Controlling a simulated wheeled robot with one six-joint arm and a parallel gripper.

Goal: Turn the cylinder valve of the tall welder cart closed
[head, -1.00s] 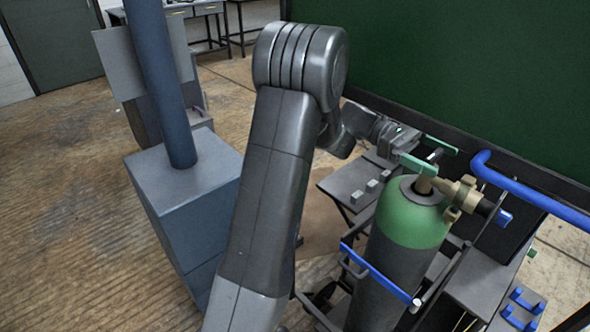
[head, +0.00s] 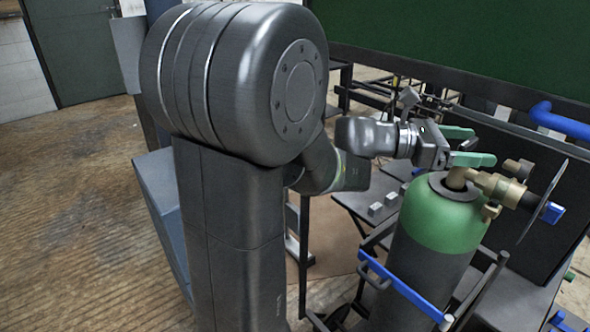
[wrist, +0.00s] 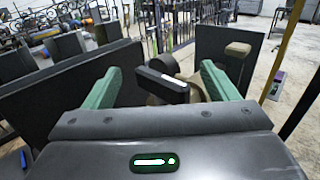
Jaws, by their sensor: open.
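A gas cylinder with a green shoulder (head: 432,218) and a dark body stands upright in a cart with a blue bar (head: 400,288). A brass valve (head: 488,182) sits on its top. My gripper (head: 468,146) is open at the valve's top, its two green fingers spread. In the wrist view, my gripper (wrist: 160,82) has a dark bar-shaped handle (wrist: 162,84) between its fingers, with clear space on both sides. Tan valve parts (wrist: 194,92) show behind the handle. In the head view the handle is hidden by the fingers, and I cannot tell whether anything touches it.
A blue rail (head: 562,121) and a dark disc-like plate (head: 541,205) stand right of the valve. A large green panel (head: 450,45) rises behind. A dark shelf with small grey blocks (head: 376,208) lies left of the cylinder. Open floor (head: 70,200) is at the left.

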